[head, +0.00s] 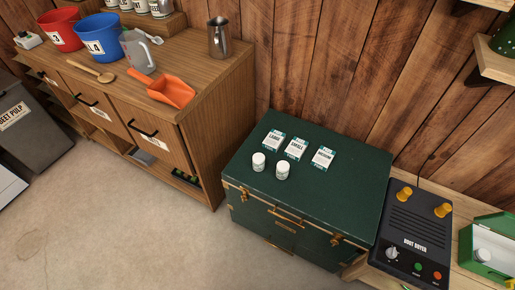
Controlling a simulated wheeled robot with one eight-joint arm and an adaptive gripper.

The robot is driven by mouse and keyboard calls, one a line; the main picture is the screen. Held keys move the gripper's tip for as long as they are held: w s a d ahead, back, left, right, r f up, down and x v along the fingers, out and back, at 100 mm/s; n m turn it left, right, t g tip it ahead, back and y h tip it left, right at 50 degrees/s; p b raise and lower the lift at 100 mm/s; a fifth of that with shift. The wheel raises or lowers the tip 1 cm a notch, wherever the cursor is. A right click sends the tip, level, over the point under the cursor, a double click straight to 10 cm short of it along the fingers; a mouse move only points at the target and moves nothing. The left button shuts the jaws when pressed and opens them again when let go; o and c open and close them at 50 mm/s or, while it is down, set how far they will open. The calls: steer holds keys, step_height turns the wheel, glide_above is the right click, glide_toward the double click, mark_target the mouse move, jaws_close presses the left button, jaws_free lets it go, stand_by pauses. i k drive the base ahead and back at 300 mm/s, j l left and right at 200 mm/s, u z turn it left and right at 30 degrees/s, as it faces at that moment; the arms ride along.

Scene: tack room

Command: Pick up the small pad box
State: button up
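The small pad box (296,149) lies on the lid of a dark green trunk (348,200). It is white and green, and its label appears to read "SMALL". It is the middle of three similar boxes in a row. The box to its left (273,140) appears to read "LARGE", and the box to its right (323,158) appears to read "MEDIUM". Narrow gaps separate the boxes. My gripper is not in view, and nothing covers the small pad box.
Two white jars (259,162) (283,170) stand just in front of the boxes. A boot dryer (412,228) with yellow posts is right of the trunk, and a wooden cabinet (213,90) is left. The trunk's right side is clear. A plank wall rises behind.

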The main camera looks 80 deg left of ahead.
mark_target(295, 149)
steer(key=k+u, duration=0.1)
steer(key=u, duration=1.8)
steer(key=k+j+u, duration=0.35)
steer(key=k+j, duration=0.25)
